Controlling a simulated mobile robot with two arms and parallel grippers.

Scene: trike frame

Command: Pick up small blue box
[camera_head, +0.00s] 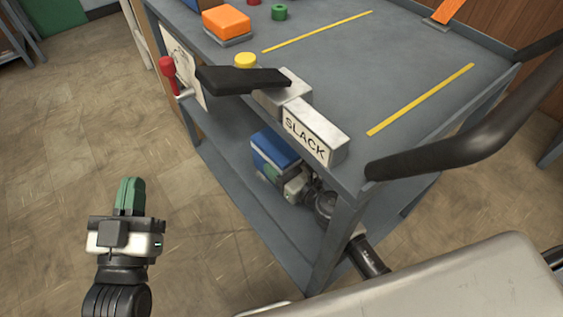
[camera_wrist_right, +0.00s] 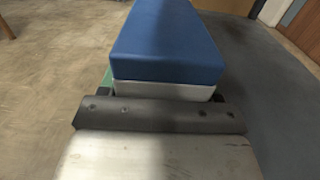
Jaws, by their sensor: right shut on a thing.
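A blue box (camera_head: 275,149) with a pale lower part is held near the lower shelf of the grey cart. My right gripper (camera_head: 290,180) is shut on it, with its fingers mostly hidden by the box. In the right wrist view the blue box (camera_wrist_right: 168,42) fills the space ahead of the gripper, and a bit of a green finger shows at its left edge. My left gripper (camera_head: 130,195) is over the floor left of the cart, with its green fingers together and nothing between them.
The grey cart (camera_head: 330,60) carries an orange box (camera_head: 226,21), a yellow button (camera_head: 245,60), a green piece (camera_head: 279,12) and a block marked SLACK (camera_head: 312,135). A red lever (camera_head: 168,67) is on its left side. The dark handle (camera_head: 470,135) and a cart leg stand close to my right arm. Open floor lies left.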

